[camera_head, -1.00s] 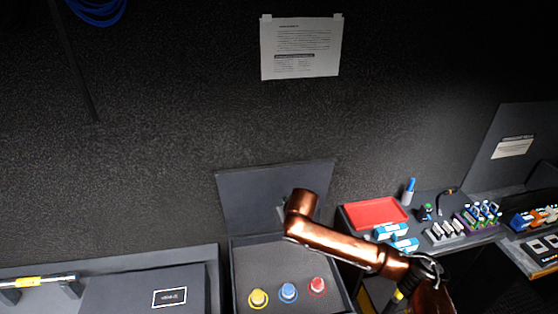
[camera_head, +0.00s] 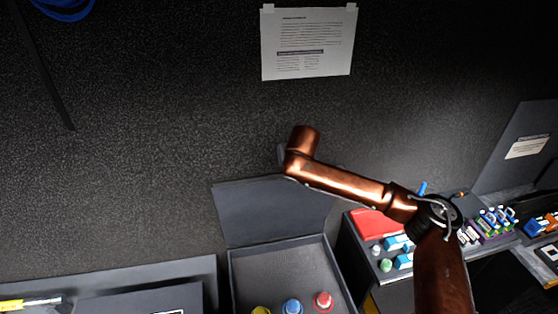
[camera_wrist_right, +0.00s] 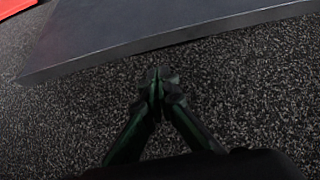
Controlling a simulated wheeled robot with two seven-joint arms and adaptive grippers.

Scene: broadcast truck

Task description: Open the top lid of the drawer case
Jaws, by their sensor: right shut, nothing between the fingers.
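The drawer case (camera_head: 234,285) is a dark grey box at the bottom centre of the head view. Its top lid (camera_head: 250,213) stands raised at the back, so the inside shows. A blue-capped item (camera_head: 292,306), a red-capped one (camera_head: 323,300) and a partly cut-off yellow one (camera_head: 261,310) sit inside. My copper right arm reaches in from the right, above the lid; its gripper is not clear there. In the right wrist view my right gripper (camera_wrist_right: 160,84) is shut and empty, its tips just short of a dark grey panel (camera_wrist_right: 150,30), apparently the lid. My left gripper is out of view.
Right of the case, a shelf holds a red tray (camera_head: 370,223), blue-and-white boxes (camera_head: 397,243) and small bottles (camera_head: 385,265). A speckled dark wall with a paper notice (camera_head: 308,42) rises behind. A grey case (camera_head: 150,300) lies at the lower left.

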